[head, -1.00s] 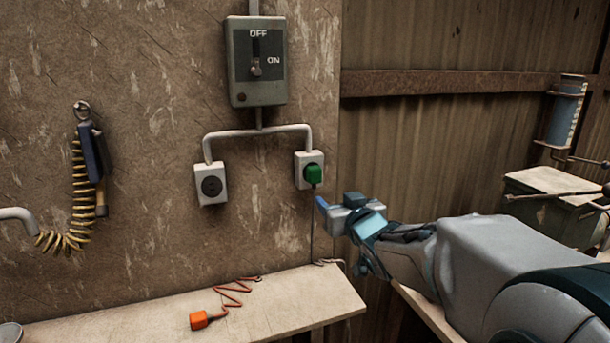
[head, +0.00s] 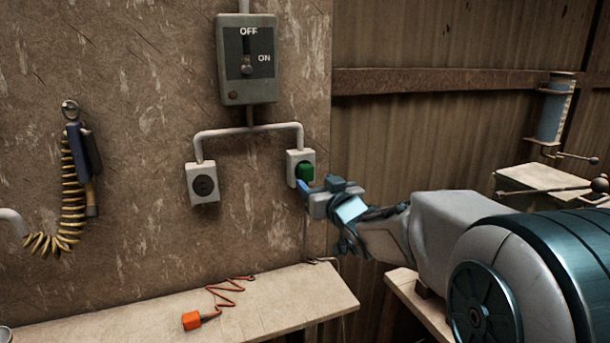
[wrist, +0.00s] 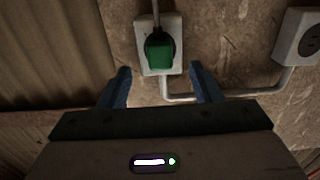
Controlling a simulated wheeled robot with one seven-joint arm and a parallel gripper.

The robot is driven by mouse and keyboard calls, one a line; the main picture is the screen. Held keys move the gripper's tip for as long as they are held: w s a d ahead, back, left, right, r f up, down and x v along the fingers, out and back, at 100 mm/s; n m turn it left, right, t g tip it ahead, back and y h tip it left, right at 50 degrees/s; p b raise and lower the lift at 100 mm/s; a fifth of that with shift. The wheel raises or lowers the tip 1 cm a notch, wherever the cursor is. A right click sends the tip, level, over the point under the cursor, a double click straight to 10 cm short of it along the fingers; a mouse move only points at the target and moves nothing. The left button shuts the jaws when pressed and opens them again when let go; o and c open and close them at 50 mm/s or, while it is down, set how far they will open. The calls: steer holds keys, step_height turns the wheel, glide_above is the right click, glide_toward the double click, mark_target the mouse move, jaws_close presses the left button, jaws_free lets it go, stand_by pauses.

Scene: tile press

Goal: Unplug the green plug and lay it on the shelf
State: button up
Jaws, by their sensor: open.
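The green plug (head: 304,171) sits in the right-hand white outlet on the wall. In the wrist view the plug (wrist: 159,51) shows just beyond my open fingers, with its cord running from it to the top edge. My gripper (head: 306,190) is at the plug's lower right in the head view, and its fingertips partly overlap the outlet's lower edge. In the wrist view my gripper (wrist: 160,80) is open and empty, with one blue finger on each side. The shelf (head: 265,305) runs along the wall below the outlets.
An orange plug (head: 192,320) with a coiled red cord lies on the shelf. The left outlet (head: 203,184) is empty. A grey switch box (head: 248,85) is above, its lever near ON. A tool with a yellow coiled hose (head: 70,200) hangs at left. The shelf's right part is mostly clear.

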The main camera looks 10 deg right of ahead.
mark_target(308, 175)
steer(key=shift+b+x, duration=0.5)
steer(key=shift+x, duration=2.25)
jaws_close()
steer(key=shift+v, duration=2.55)
steer(key=shift+s+d, duration=0.1)
steer(key=shift+s, duration=0.35)
